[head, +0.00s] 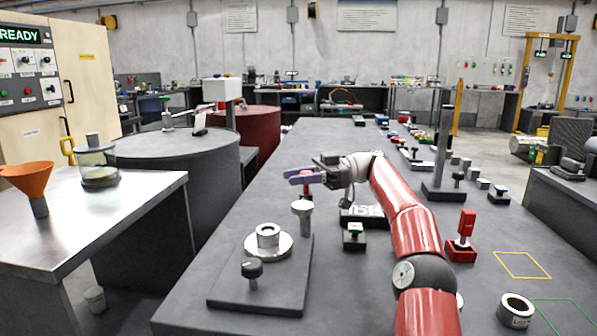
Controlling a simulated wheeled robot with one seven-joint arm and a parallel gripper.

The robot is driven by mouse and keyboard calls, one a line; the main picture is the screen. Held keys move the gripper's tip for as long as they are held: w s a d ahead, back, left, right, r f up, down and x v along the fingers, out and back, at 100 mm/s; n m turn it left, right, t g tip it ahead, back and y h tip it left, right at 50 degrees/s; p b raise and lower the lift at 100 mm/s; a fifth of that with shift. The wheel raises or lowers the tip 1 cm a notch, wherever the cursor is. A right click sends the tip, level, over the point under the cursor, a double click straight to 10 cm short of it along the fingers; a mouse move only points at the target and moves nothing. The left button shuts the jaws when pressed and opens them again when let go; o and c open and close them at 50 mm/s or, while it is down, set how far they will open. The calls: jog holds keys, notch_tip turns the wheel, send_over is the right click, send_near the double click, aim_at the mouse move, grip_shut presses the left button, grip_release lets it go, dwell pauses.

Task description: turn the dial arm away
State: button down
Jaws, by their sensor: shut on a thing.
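My gripper (318,171) is above the middle of the long grey table, at the end of my red and white arm. It is shut on a lavender, notched, bar-like piece (299,178) that points left. I cannot tell whether this piece is the dial arm. A small red part shows just below it, partly hidden. Nearer me, a dark base plate (227,290) bears a silver ring fitting (267,240), a dark knob (251,268) and a pale round-topped post (302,213). These stand apart from my gripper.
A metal ring (516,309) is at front right. A grey barrel (185,190) and a red barrel (258,133) stand left.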

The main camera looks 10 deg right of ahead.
jog(key=c, duration=1.1)
grip_release()
jog(key=shift+f+b, duration=0.1)
jog(key=shift+b, duration=0.3)
